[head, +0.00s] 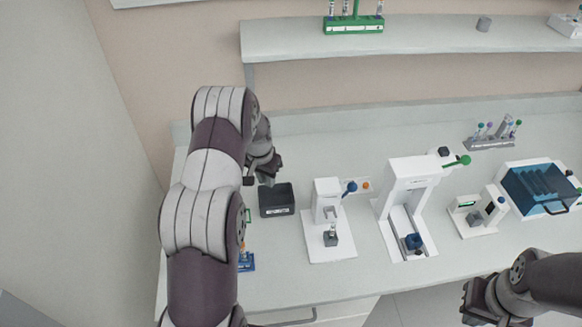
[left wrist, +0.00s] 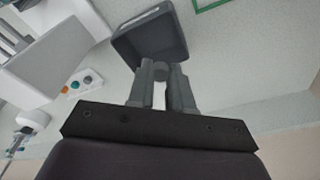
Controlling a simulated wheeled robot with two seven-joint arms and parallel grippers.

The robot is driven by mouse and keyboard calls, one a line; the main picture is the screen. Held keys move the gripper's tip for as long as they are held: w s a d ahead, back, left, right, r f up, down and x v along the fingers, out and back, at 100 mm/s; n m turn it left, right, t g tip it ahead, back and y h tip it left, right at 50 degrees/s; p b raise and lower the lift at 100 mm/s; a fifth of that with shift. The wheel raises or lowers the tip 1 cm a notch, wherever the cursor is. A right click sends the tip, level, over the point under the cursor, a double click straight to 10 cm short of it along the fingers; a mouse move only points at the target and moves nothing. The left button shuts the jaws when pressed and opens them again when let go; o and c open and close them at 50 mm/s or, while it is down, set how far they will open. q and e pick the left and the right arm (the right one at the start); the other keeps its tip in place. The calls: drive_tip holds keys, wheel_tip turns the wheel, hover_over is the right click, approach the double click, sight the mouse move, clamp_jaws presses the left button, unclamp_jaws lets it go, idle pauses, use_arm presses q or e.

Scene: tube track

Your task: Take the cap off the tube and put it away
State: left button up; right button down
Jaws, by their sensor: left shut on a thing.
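My left gripper (head: 267,178) is just behind and above the open black box (head: 277,211), partly hidden by my arm. In the left wrist view, its fingers (left wrist: 164,85) are shut on a small grey round piece, which I take to be the cap (left wrist: 160,72). The box (left wrist: 150,38) shows just past the fingertips. A small tube (head: 333,229) stands upright in a dark holder on the white device (head: 327,200). Its top is too small to read. My right gripper (head: 480,302) is at the lower right, away from the tube; its opening is unclear.
A taller white device (head: 408,180) with a green-knobbed lever stands right of the tube's device. Further right are a small white instrument (head: 475,212), a blue-lidded box (head: 540,187) and a tube rack (head: 492,139). A blue rack (head: 246,262) is partly behind my left arm.

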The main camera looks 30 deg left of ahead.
use_arm(q)
drive_tip(key=shift+m, duration=0.9)
drive_tip(key=f+b, duration=0.1)
drive_tip(key=f, duration=0.1)
drive_tip(key=w+f+b, duration=0.1)
drive_tip(key=f, duration=0.1)
drive_tip(key=w+f+b, duration=0.1)
drive_tip(key=shift+w+a+f+b, duration=0.15)
drive_tip(key=shift+a+f+b, duration=0.15)
drive_tip(key=shift+f, duration=0.1)
drive_tip(key=o, duration=0.8)
drive_tip(key=r+b, duration=0.1)
drive_tip(key=r, duration=0.3)
drive_tip(key=s+r+b, duration=0.1)
drive_tip(key=r, duration=0.3)
drive_tip(key=s+r+b, duration=0.1)
drive_tip(key=r+b, duration=0.1)
drive_tip(key=r, duration=0.2)
drive_tip(key=shift+a+r, duration=0.1)
drive_tip(key=shift+r, duration=0.25)
